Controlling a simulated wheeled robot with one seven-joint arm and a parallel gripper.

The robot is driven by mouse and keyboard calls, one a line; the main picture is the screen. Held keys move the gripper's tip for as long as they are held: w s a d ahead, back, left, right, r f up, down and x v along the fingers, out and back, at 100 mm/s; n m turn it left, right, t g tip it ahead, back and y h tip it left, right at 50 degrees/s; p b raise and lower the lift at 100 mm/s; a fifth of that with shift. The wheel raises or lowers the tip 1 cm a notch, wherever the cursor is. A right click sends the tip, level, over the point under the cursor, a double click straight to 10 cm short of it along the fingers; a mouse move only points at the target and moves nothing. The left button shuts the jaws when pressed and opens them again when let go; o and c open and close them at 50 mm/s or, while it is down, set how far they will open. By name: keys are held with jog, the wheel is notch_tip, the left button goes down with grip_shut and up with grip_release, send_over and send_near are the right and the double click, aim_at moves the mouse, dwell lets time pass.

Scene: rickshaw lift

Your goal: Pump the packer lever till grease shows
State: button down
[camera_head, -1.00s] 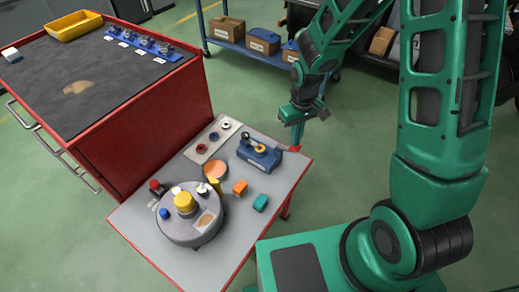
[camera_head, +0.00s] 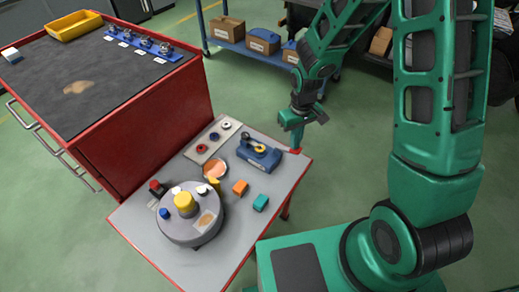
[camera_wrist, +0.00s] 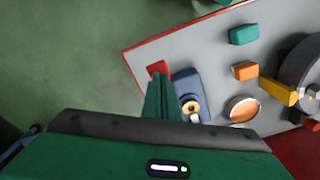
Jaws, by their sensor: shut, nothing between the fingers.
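A grey round drum (camera_head: 190,228) with a yellow hub (camera_head: 184,203) stands on the small cart. A yellow bar (camera_head: 214,184) sits at its edge and also shows in the wrist view (camera_wrist: 278,91). A blue unit (camera_head: 262,157) with a dark upright ring and an orange-yellow ring stands at the cart's far corner. I cannot tell for sure which of these is the packer or its lever. My gripper (camera_head: 297,140) is shut and empty, above the cart's far right corner beside the blue unit.
The grey cart top (camera_head: 240,215) also carries an orange block (camera_head: 240,187), a teal block (camera_head: 261,202), an orange-tan disc (camera_head: 216,168) and a plate with rings (camera_head: 213,138). A red cabinet (camera_head: 150,130) stands close on the left. Green floor is open beyond the cart.

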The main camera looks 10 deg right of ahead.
jog(key=shift+f, duration=1.05)
notch_tip(320, 180, up, 9)
jog(key=shift+f, duration=0.2)
dwell(1.2)
jog(key=s+d+r+m, duration=0.5)
jog(key=s+d+r, duration=0.5)
jog(key=d+r, duration=0.25)
jog(key=s+d+r+m, duration=0.2)
jog(key=s, duration=0.5)
jog(key=s+d+r+m, duration=0.2)
jog(key=s+d+r, duration=0.1)
jog(key=s, duration=0.5)
jog(key=shift+d, duration=0.2)
